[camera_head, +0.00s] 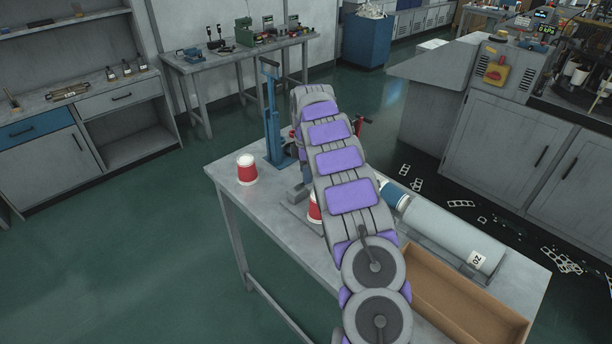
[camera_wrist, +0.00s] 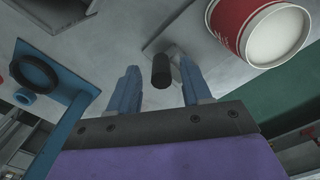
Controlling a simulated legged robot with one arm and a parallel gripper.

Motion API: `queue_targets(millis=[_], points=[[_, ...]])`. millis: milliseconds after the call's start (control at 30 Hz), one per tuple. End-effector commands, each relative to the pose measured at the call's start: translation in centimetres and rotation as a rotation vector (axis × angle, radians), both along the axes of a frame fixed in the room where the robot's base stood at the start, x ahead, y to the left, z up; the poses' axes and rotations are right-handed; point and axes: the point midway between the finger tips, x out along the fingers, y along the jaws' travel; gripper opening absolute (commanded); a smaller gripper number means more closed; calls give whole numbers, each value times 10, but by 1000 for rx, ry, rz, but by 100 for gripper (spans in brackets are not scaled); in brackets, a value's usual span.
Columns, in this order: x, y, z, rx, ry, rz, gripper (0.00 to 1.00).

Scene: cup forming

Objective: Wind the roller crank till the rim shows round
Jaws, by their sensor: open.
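In the wrist view my gripper (camera_wrist: 158,66) is open, with one blue-grey finger on each side of a short black handle (camera_wrist: 161,72), which looks like the crank's grip. The fingers look apart from the handle, with a gap on both sides. The handle joins a small grey part on a pale plate. A red and white cup (camera_wrist: 232,16) lies at the upper right, its round white end facing the camera. I cannot tell how round its rim is. In the head view my arm hides the gripper and crank; a red and white cup (camera_head: 315,208) shows partly beside the arm.
Another red and white cup (camera_head: 247,170) stands on the bench (camera_head: 232,187) at left. A blue lever stand (camera_head: 273,112) rises behind it. A grey cylinder (camera_head: 452,232) marked 20 and an open cardboard box (camera_head: 500,318) take up the right side. Green floor lies clear at left.

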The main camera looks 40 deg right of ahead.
Motion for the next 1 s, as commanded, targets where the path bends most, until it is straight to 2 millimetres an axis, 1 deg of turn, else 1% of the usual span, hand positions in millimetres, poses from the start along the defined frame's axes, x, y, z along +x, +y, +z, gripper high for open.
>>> queue_targets(millis=[33,167,467,900,967,1000], points=[[-1,0,-6,1,3,-1,48],[-1,0,-11,1,2,-2,48],[0,0,-12,0,0,-1,48],[0,0,-12,0,0,-1,5],[0,0,-12,0,0,-1,0],[0,0,-12,0,0,-1,0]])
